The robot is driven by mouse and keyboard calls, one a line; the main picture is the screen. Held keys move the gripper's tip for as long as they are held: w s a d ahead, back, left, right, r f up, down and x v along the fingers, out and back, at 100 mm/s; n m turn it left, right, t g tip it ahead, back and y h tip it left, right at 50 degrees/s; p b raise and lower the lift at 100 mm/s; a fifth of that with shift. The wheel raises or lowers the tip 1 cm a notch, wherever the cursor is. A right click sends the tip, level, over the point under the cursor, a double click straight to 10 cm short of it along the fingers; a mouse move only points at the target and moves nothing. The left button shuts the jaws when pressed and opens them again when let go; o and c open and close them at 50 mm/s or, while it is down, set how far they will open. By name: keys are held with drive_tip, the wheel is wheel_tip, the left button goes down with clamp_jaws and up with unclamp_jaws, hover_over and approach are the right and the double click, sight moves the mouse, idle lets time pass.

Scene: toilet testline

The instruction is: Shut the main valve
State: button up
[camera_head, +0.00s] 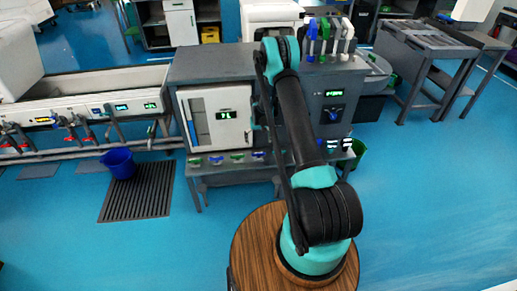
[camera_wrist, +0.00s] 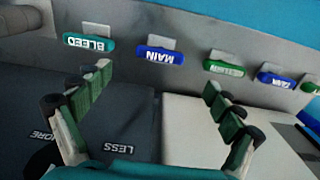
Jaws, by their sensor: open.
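The main valve handle (camera_wrist: 160,56) is blue with an upside-down white MAIN label. It sits on the bench's grey edge, near the top middle of the wrist view. It appears to be the blue handle (camera_head: 258,154) beside my arm in the head view. My gripper (camera_wrist: 157,78) is open and empty, with green-padded fingers spread apart. In the wrist picture the handle lies just beyond and between the fingertips, with no contact visible. My arm hides the gripper in the head view.
A teal BLEED handle (camera_wrist: 89,42) sits left of MAIN in the wrist view. A green handle (camera_wrist: 223,68) and a blue handle (camera_wrist: 276,80) sit to its right. A white cabinet (camera_head: 215,117) stands on the bench. A blue bucket (camera_head: 119,163) stands on the floor.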

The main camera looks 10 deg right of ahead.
drive_tip(key=shift+r, duration=1.95)
drive_tip(key=s+d+r+t, duration=0.1)
drive_tip(key=s+r, duration=0.7)
drive_tip(key=r, duration=0.3)
drive_tip(key=s+d+r+t, duration=0.1)
drive_tip(key=s+d+r, duration=0.1)
drive_tip(key=s+r, duration=0.8)
drive_tip(key=s+r+t, duration=0.1)
drive_tip(key=s+r, duration=0.1)
drive_tip(key=s, duration=1)
drive_tip(key=s+d+r+t, duration=0.1)
drive_tip(key=s+r, duration=0.1)
drive_tip(key=s, duration=1)
drive_tip(key=shift+r, duration=0.35)
